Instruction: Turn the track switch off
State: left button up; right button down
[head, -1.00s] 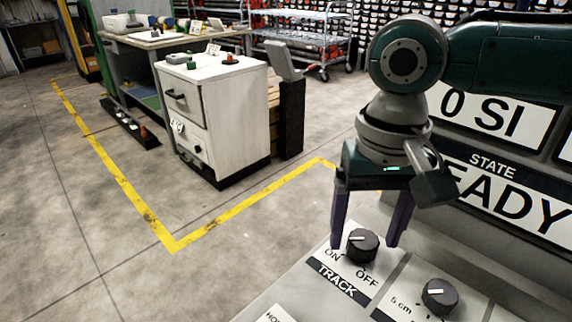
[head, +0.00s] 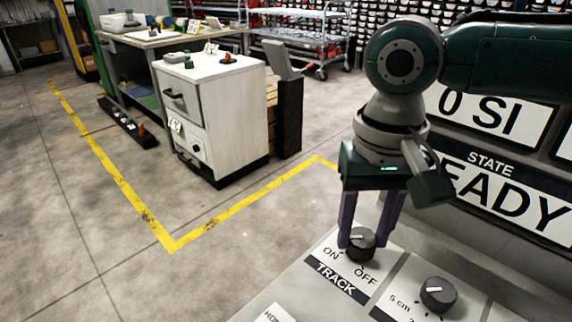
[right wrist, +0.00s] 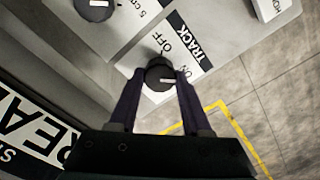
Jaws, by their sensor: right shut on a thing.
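The track switch is a round dark knob (head: 361,247) on a white plate (head: 338,262) marked ON, OFF and TRACK. Its white mark points toward the ON side. My right gripper (head: 363,242) comes down from above and is shut on the knob, one purple finger on each side. In the right wrist view, the knob (right wrist: 158,82) sits between the two fingertips (right wrist: 159,74), with its mark toward ON. My left gripper is not in view.
A second dark knob (head: 438,293) with a cm scale sits to the right on the same grey panel. A large STATE sign (head: 500,180) rises behind my arm. A white cabinet (head: 215,115) stands on the floor beyond a yellow line (head: 240,208).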

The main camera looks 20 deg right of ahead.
jog(key=shift+r+n+p, duration=0.2)
jog(key=shift+n+p, duration=0.2)
jog(key=shift+p, duration=0.35)
jog(key=n+p, duration=0.5)
jog(key=shift+n, duration=0.4)
jog(key=n+p, duration=0.1)
jog(key=n, duration=0.1)
jog(key=shift+f+n, duration=0.1)
jog(key=shift+n, duration=0.2)
jog(key=n, duration=0.2)
jog(key=shift+n+p, duration=0.3)
jog(key=shift+n, duration=0.1)
jog(key=n, duration=0.5)
jog(key=shift+n+p, duration=0.3)
jog(key=shift+n, duration=0.4)
